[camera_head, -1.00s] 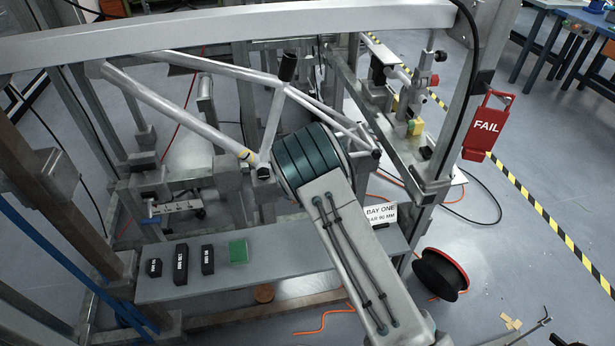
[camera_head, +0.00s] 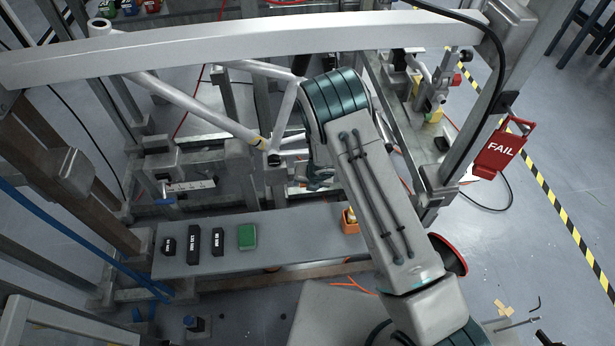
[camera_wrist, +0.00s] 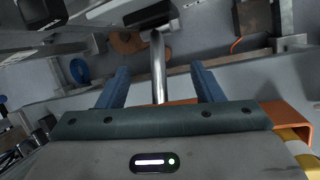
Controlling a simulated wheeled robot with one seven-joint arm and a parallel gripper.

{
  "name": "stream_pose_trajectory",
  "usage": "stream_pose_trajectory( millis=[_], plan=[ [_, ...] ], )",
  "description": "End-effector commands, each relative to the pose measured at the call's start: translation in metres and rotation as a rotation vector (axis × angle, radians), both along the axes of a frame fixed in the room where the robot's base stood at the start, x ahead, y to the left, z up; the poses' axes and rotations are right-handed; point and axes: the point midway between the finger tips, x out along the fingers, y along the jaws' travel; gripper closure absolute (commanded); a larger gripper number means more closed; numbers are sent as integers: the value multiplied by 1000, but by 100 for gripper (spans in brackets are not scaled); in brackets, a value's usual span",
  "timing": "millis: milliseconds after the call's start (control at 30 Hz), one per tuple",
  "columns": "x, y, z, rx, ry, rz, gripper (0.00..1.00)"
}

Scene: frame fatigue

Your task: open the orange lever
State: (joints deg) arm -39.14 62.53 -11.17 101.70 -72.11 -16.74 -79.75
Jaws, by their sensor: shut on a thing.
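My gripper (camera_wrist: 159,72) shows in the wrist view as two blue fingers with a thin metal rod (camera_wrist: 158,75) running between them. The fingers stand apart, and their contact with the rod is hard to make out. In the head view my gripper (camera_head: 319,176) is small and partly hidden behind my arm, beneath the white bicycle frame (camera_head: 190,107). I cannot pick out an orange lever for certain. An orange channel-shaped part (camera_wrist: 290,112) passes behind my palm at right in the wrist view. An orange holder (camera_head: 350,227) with something yellow shows beside my arm in the head view.
A grey shelf (camera_head: 290,235) bears black blocks (camera_head: 193,243) and a green block (camera_head: 246,237). A grey beam (camera_head: 230,42) crosses above. A red FAIL tag (camera_head: 502,150) hangs on the right post. Open floor lies right of the rig.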

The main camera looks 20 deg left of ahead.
Motion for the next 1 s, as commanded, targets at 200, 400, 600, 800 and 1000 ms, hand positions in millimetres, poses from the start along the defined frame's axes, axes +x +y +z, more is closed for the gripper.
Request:
stream_pose_trajectory(
  millis=[200, 400, 600, 800, 1000],
  plan=[
    [1, -6, -2, -8, 2, -8, 81],
    [1, -7, -2, -6, 3, -9, 29],
    [-1, -1, -1, -2, 2, -1, 20],
    [-2, 1, 3, 0, 1, 3, 20],
    [-6, -6, 24, 2, 0, 1, 20]
  ],
)
